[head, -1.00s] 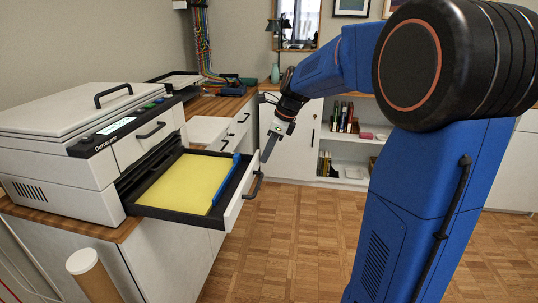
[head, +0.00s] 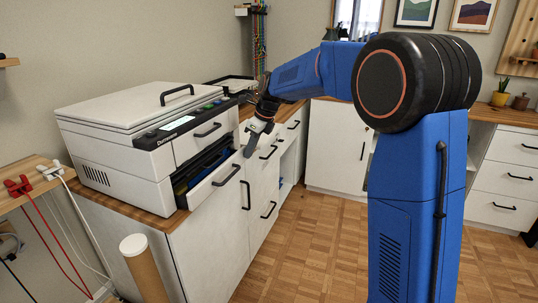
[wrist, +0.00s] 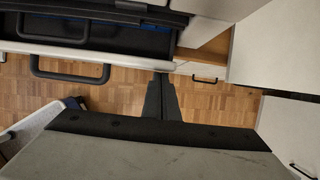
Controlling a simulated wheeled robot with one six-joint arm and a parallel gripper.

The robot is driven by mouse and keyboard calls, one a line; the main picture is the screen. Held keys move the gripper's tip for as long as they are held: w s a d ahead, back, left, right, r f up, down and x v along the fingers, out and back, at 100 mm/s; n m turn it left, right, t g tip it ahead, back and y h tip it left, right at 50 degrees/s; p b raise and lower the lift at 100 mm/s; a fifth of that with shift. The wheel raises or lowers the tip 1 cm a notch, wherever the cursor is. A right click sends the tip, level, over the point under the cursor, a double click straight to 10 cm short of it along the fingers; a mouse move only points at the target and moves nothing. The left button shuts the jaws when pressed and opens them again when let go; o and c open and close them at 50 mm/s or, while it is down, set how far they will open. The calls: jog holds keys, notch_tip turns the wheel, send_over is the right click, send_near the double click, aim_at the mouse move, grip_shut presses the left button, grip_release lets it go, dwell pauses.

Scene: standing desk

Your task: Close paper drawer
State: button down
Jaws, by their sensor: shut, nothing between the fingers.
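My gripper (head: 249,150) is shut and empty, at the far right end of the drawer front. In the wrist view my fingertips (wrist: 161,77) meet or nearly meet the front's edge; I cannot tell if they touch. The yellow paper is hidden.
The printer stands on a wood-topped cabinet (head: 215,255) with black handles. A cardboard tube (head: 145,270) stands in front of it. A side table (head: 30,185) with red and white cables is at the left. The parquet floor (head: 310,250) is clear.

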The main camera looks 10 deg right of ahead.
aim_at(236, 146)
jog(key=w+a, duration=0.1)
jog(key=a, duration=0.1)
jog(key=w+a, duration=0.2)
jog(key=shift+w+a+r, duration=0.1)
jog(key=shift+w+a, duration=0.05)
jog(key=shift+a, duration=0.15)
jog(key=shift+r, duration=0.1)
